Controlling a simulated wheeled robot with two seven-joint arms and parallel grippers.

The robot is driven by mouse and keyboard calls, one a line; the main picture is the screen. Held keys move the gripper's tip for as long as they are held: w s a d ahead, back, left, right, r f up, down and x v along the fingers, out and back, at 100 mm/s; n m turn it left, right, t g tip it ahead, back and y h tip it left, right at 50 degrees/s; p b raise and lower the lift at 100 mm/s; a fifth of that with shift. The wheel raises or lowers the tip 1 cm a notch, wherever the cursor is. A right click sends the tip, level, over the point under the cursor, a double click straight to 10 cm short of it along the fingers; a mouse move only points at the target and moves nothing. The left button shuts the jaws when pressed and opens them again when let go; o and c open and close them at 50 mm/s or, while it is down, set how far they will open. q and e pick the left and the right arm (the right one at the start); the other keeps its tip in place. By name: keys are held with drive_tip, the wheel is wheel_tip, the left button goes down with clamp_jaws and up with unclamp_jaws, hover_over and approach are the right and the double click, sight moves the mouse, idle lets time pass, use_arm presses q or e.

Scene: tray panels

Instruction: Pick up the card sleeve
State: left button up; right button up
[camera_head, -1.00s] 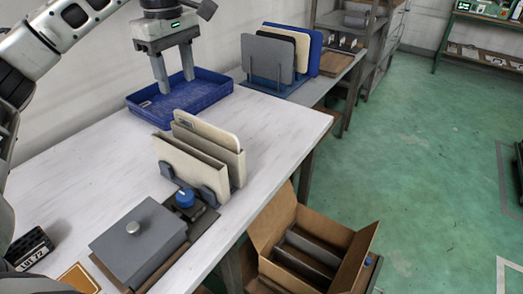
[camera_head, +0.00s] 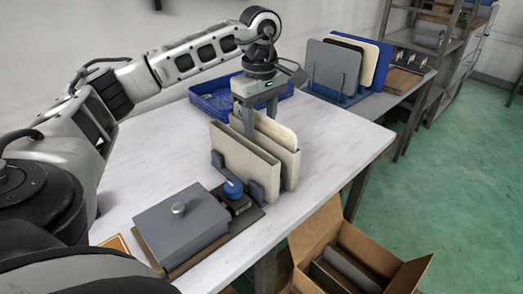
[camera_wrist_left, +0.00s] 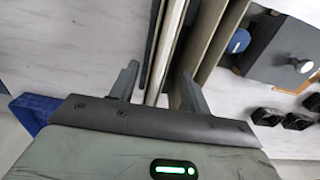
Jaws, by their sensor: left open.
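Two thin cream boards stand upright side by side in a dark blue-grey holder on the white table. The near, square-cornered one (camera_head: 245,160) and the far one (camera_head: 290,165), with a paler round-cornered panel (camera_head: 275,130) at it, look alike; I cannot tell for sure which is the card sleeve. My left gripper (camera_head: 260,122) points down over the far board, open. In the left wrist view its fingers (camera_wrist_left: 157,85) stand either side of thin upright edges (camera_wrist_left: 165,50), with the near board (camera_wrist_left: 220,40) outside them. The fingertips are partly hidden by the near board.
A grey lidded box (camera_head: 180,225) and a blue knob (camera_head: 233,188) stand close in front of the boards. A blue tray (camera_head: 210,105) lies behind. A rack of panels (camera_head: 335,68) stands back right. An open carton (camera_head: 345,240) is beside the table.

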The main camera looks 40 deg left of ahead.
sight(261, 131)
use_arm(q)
drive_tip(key=shift+w+f, duration=0.1)
drive_tip(key=shift+f, duration=1.45)
clamp_jaws()
drive_tip(key=shift+r, duration=0.15)
